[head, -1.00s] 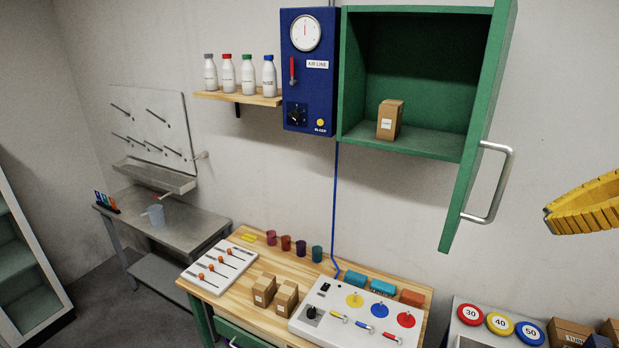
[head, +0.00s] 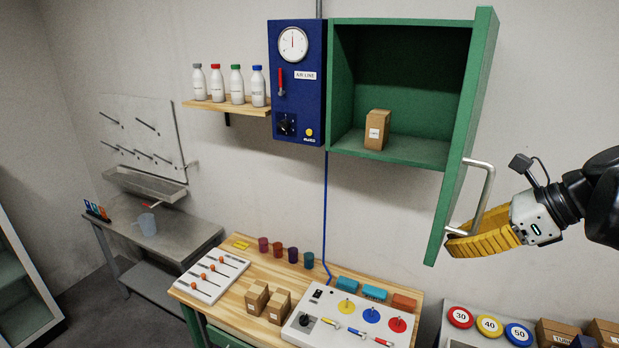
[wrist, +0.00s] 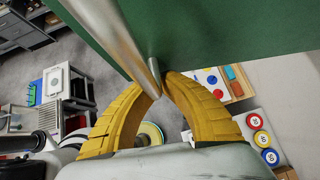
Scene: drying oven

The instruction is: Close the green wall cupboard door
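The green wall cupboard (head: 392,150) hangs at the upper right of the head view. Its door (head: 463,130) stands wide open on the right side, swung out from the wall. A metal bar handle (head: 487,190) is on the door's outer face. My gripper (head: 452,243) is at the handle's lower end. In the wrist view, its yellow fingertips (wrist: 157,84) close in on both sides of the handle bar (wrist: 118,40), beside the green door face (wrist: 220,28). The exact contact between the tips and the bar is partly hidden.
A small cardboard box (head: 377,130) stands inside the cupboard, clear of the opening. A blue air-line panel (head: 297,85) adjoins the cupboard's left side. The wooden workbench (head: 255,275) with a control panel (head: 350,318) lies below. Round number discs (head: 489,326) lie at the lower right.

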